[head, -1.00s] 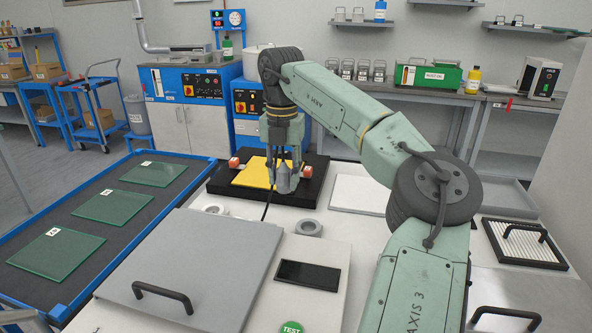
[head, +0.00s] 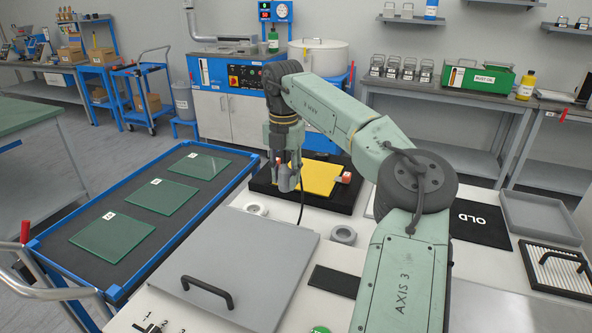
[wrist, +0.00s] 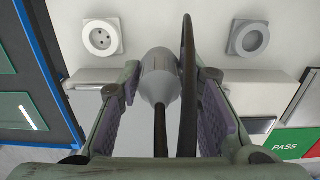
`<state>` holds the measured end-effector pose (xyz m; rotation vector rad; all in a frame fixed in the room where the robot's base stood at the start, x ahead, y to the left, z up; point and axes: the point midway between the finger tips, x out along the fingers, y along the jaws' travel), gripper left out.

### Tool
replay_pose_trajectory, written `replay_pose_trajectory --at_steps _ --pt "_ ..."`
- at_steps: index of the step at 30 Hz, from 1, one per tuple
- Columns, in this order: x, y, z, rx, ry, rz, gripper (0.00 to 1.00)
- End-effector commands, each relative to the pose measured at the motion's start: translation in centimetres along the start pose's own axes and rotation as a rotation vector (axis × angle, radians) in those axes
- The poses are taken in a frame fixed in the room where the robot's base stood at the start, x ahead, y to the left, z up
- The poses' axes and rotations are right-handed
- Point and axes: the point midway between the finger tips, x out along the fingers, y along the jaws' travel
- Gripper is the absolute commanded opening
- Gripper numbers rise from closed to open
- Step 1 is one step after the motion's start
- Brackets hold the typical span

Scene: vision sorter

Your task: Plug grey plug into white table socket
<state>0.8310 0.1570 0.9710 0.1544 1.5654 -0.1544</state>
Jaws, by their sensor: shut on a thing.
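My gripper (head: 285,172) is shut on the grey plug (wrist: 160,76), which also shows in the head view (head: 284,184). The plug is held above the white table, behind the sockets in the head view, and a dark cable trails from it. The white table socket (wrist: 101,37) is round on a square plate, with two small holes, at the upper left of the wrist view; it also shows in the head view (head: 256,209). A grey socket (wrist: 247,38) sits at the upper right of the wrist view. The plug is apart from both sockets; its front end is partly hidden.
A black fixture with a yellow plate (head: 319,179) and red blocks stands behind the gripper. A grey lid with a handle (head: 235,260) lies in front of the sockets. A blue-edged cart with glass panes (head: 133,229) is at the left.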

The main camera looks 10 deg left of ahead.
Motion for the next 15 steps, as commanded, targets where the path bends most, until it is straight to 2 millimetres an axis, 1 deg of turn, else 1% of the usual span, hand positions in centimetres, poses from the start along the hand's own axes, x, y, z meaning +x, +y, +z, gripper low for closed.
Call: replay_pose_trajectory --at_steps 1,6,15 --pt "-0.3 0.6 -0.1 -0.001 0.001 0.0 0.0" --pt "0.0 2.3 -0.1 -0.001 0.0 0.0 0.0" --pt "0.0 5.4 -0.1 -0.002 0.0 0.001 0.0"
